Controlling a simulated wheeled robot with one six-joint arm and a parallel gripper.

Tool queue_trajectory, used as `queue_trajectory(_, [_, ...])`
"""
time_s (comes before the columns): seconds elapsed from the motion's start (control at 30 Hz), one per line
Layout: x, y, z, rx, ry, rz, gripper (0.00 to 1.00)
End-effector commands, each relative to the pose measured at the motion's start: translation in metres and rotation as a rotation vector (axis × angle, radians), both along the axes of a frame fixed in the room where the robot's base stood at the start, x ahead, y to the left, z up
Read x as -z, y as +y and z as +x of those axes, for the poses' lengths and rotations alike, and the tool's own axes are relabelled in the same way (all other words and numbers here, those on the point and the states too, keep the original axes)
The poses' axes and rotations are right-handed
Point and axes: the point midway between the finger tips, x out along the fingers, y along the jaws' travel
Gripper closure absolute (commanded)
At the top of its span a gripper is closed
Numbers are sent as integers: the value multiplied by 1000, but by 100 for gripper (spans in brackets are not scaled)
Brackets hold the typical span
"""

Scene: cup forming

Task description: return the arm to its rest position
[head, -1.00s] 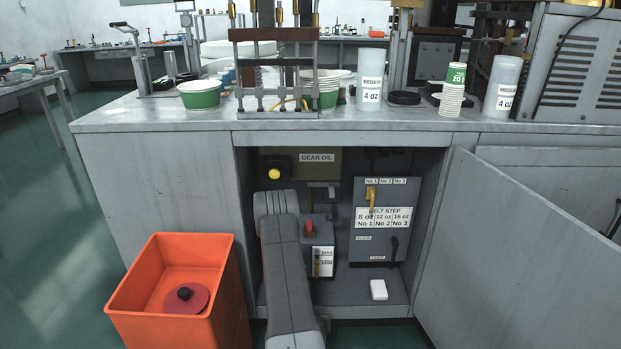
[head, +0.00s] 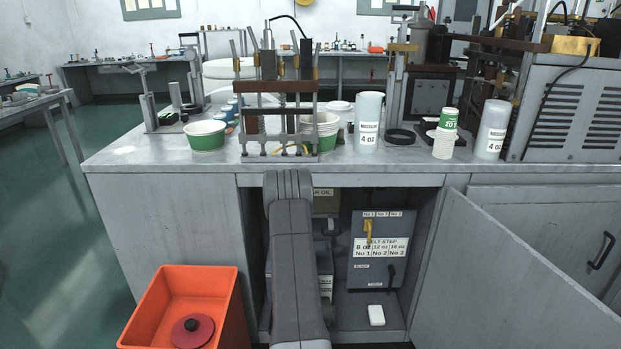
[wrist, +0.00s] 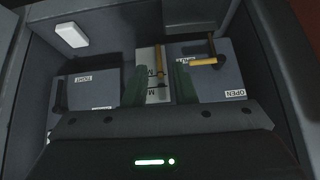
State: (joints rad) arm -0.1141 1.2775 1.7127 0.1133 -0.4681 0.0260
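My grey arm (head: 292,255) rises in front of the open cabinet and hides part of its inside; my gripper is out of sight in the head view. In the wrist view, the two dark greenish fingers of my gripper (wrist: 161,88) stand apart with nothing held between them. Behind the gap is a pale labelled panel (wrist: 150,62) with a yellow-handled lever (wrist: 159,60). Grey control boxes with levers lie to either side, including one labelled OPEN (wrist: 212,85).
The cabinet door (head: 510,275) stands open at right. An orange bin (head: 165,297) holding a red lid stands at left. A white block (head: 376,315) lies on the cabinet floor. The worktop above carries a press frame (head: 278,120), cups and bowls (head: 205,136).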

Motion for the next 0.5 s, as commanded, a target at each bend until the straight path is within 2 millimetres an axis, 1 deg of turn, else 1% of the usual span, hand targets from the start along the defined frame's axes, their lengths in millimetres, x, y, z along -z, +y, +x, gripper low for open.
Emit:
queue_trajectory(0.03, [-15, -1, 2, 0, 11, 0, 76])
queue_trajectory(0.2, [-36, -4, 1, -4, 62, 1, 76])
queue_trajectory(0.4, [-51, -6, 0, -6, 101, 1, 76])
queue_trajectory(0.5, [-54, -7, 0, -7, 111, 1, 76])
